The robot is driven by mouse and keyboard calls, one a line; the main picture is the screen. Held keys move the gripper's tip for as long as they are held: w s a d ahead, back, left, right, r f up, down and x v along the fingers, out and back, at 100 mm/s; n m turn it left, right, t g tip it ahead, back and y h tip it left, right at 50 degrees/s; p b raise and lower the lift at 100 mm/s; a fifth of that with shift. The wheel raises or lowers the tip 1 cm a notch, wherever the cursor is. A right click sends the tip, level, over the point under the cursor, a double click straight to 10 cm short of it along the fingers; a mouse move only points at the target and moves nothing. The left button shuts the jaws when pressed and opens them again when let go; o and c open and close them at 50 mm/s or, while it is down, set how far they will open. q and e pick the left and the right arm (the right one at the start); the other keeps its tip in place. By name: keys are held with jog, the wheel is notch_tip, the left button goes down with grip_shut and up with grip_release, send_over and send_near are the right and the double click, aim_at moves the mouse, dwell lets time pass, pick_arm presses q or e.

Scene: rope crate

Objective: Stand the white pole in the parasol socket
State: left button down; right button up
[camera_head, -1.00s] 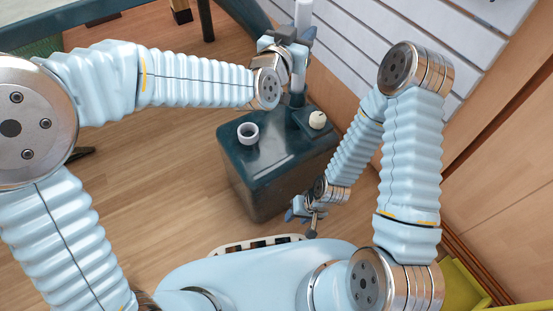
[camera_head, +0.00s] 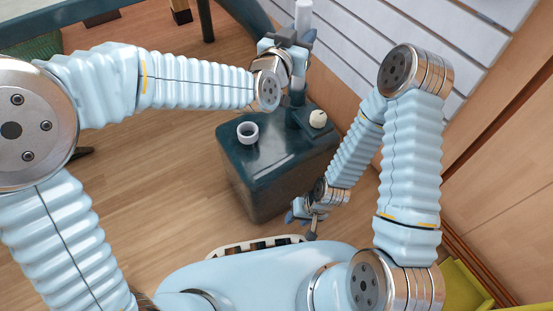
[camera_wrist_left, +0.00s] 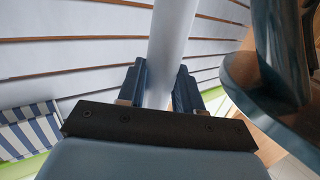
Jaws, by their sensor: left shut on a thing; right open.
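The white pole (camera_head: 303,16) stands close to upright at the top middle of the head view. My left gripper (camera_head: 291,42) is shut on it, and the pole shows above and below the jaws. In the left wrist view the pole (camera_wrist_left: 173,40) runs up between the two dark fingers (camera_wrist_left: 160,88). Below the jaws, the pole meets a dark upright tube, the parasol socket (camera_head: 297,98), at the back of a dark teal block. I cannot tell how deep the pole's hidden lower end sits. My right gripper (camera_head: 309,222) is open and empty, low beside the block's front right.
The teal block (camera_head: 262,183) carries a white ring-like cup (camera_head: 247,132) and a cream knob (camera_head: 318,117) near the socket. A white slatted wall (camera_head: 400,45) stands close behind and right. Wooden floor (camera_head: 150,200) is open to the left.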

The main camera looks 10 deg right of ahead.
pick_arm(q)
jog(key=shift+f, duration=0.3)
pick_arm(e)
jog(key=shift+f, duration=0.3)
pick_arm(q)
jog(key=c, duration=0.7)
grip_release()
jog(key=shift+o, duration=0.2)
jog(key=v, duration=1.4)
pick_arm(e)
jog(key=shift+a+r, duration=0.35)
jog(key=shift+r, duration=0.05)
jog(key=shift+s, duration=0.1)
